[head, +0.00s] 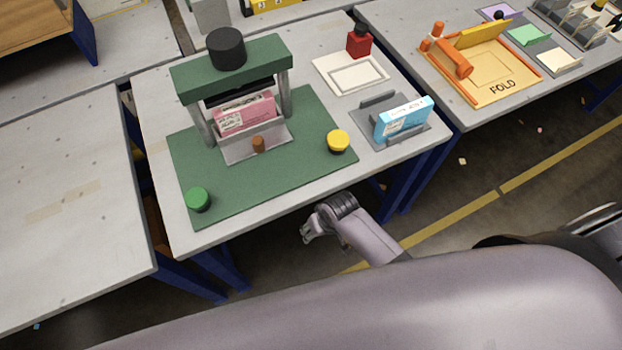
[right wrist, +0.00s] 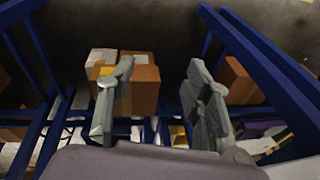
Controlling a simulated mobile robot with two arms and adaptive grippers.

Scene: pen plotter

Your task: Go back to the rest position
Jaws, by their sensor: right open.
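My right gripper (head: 309,232) hangs in front of the table's front edge, lower than the tabletop, in the head view. In the right wrist view its two fingers (right wrist: 158,100) are spread apart with nothing between them. It touches nothing that I can see. The green press (head: 232,68) with a black knob stands on a green mat (head: 310,115). A pink box (head: 245,113) sits in the press. My left gripper is not in view.
A green button (head: 197,199) and a yellow button (head: 338,141) are on the mat. A blue-and-white box (head: 404,119) sits in a grey holder. An orange fold jig (head: 490,75) stands on the right table. Below, cardboard boxes (right wrist: 140,92) sit between blue table legs (right wrist: 262,60).

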